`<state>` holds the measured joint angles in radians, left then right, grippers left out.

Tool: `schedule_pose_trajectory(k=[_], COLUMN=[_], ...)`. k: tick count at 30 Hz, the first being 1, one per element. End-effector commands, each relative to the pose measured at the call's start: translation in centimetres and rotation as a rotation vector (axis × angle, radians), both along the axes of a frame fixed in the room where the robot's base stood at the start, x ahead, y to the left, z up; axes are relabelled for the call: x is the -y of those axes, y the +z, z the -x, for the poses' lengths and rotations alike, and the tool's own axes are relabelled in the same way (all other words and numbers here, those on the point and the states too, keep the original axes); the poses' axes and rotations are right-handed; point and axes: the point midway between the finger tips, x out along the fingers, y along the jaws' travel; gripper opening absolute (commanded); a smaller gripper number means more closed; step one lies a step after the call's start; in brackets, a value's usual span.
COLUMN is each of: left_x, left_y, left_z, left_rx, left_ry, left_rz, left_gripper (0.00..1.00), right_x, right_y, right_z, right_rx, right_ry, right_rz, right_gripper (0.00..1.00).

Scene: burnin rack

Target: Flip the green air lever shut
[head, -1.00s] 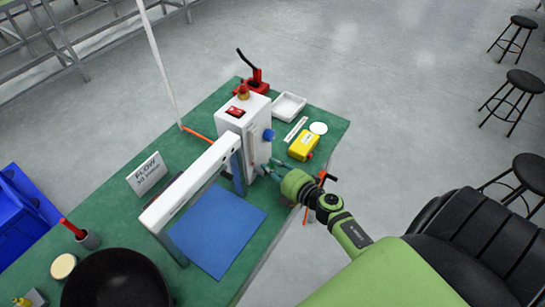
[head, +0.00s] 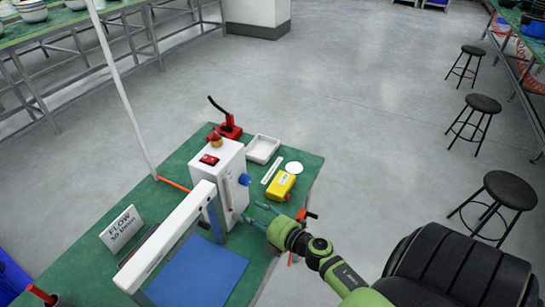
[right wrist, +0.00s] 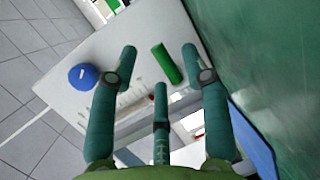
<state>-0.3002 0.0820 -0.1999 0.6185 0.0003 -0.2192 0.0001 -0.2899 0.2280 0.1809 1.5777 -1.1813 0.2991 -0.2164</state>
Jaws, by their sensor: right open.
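The green lever (right wrist: 167,63) is a short green cylinder in the right wrist view, on the face of the white box (right wrist: 150,35). The same box (head: 204,174) stands on the green bench in the head view, where I cannot make out the lever. My right gripper (head: 255,212) is beside the lower right side of the box. In the right wrist view my right gripper (right wrist: 160,55) is open, and the lever shows between its spread fingertips, with no clear contact. My left gripper is not in view.
A blue knob (head: 244,180) is on the box's side. A yellow device (head: 281,185), a white tray (head: 263,149) and a red clamp (head: 229,127) are beyond my gripper. A white frame (head: 165,238) stands over a blue mat (head: 215,275). A black chair (head: 455,265) is at right.

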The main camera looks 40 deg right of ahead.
Motion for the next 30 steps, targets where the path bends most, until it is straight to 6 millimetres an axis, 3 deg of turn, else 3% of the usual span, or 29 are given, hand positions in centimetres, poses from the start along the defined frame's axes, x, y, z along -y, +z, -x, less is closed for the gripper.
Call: schedule_pose_trajectory(k=[6, 12, 18, 30], left_x=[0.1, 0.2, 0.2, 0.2], left_y=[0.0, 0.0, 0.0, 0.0], left_z=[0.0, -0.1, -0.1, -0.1], left_rx=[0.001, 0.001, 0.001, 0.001], left_ry=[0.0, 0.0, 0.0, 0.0], left_rz=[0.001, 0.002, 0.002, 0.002], left_gripper=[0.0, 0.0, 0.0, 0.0], right_x=[0.6, 1.0, 1.2, 1.2], right_y=[0.8, 1.5, 1.9, 1.9], right_z=[4.8, 8.2, 9.5, 9.6], right_rx=[-0.005, -0.003, -0.001, -0.001], right_ry=[-0.001, -0.001, -0.001, 0.0], right_rz=[0.0, 0.001, 0.0, 0.0], right_gripper=[0.47, 0.47, 0.47, 0.47])
